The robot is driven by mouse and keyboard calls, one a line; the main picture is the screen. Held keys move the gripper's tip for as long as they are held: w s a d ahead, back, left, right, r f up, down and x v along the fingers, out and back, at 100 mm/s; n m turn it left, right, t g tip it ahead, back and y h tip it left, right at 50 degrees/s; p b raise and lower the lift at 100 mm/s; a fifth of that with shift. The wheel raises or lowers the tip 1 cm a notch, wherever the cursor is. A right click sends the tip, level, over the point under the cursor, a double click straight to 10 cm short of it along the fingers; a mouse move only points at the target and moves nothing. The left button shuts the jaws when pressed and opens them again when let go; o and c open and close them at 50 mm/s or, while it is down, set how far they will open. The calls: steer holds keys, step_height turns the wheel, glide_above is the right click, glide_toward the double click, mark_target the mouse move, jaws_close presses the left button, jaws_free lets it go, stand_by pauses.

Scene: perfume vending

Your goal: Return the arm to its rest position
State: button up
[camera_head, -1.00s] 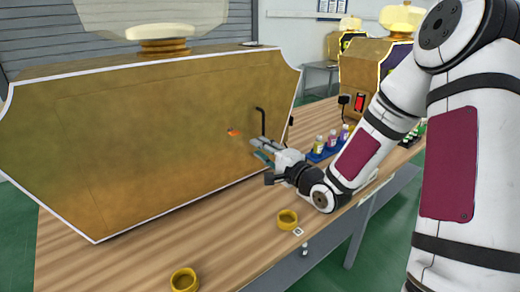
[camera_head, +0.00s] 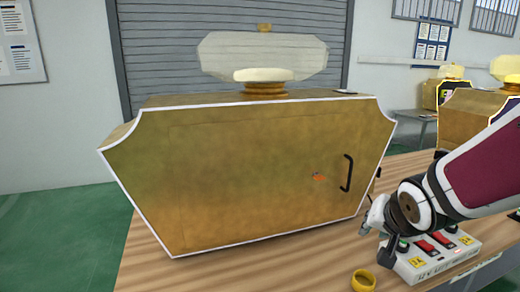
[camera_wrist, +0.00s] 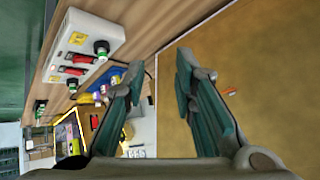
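My gripper (camera_head: 370,217) is at the right of the head view, small and partly hidden by my wrist. It is low over the table, right of the large gold machine's front. In the wrist view my gripper (camera_wrist: 157,72) has its two teal fingers spread well apart, with nothing between them. My arm reaches in from the right edge of the head view, bent low above a white switch box (camera_head: 440,258).
The gold machine (camera_head: 240,180) with a black handle (camera_head: 347,173) fills the middle of the wooden table (camera_head: 150,270). A yellow ring (camera_head: 363,281) lies at the front edge. The switch box is very close to my wrist. A blue tray (camera_wrist: 108,78) with small bottles shows in the wrist view.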

steer(key=s+a+r+n+g+y, duration=0.1)
steer(key=s+a+r+n+g, duration=0.15)
steer(key=s, duration=1.15)
steer(key=s+a+r+n+g, duration=0.1)
steer(key=s+a+n+g, duration=0.25)
steer(key=s, duration=1.05)
step_height(320, 180, up, 14)
steer(key=t+p, duration=0.2)
steer(key=p, duration=1)
steer(key=shift+s+d+r, duration=0.2)
steer(key=shift+s, duration=0.15)
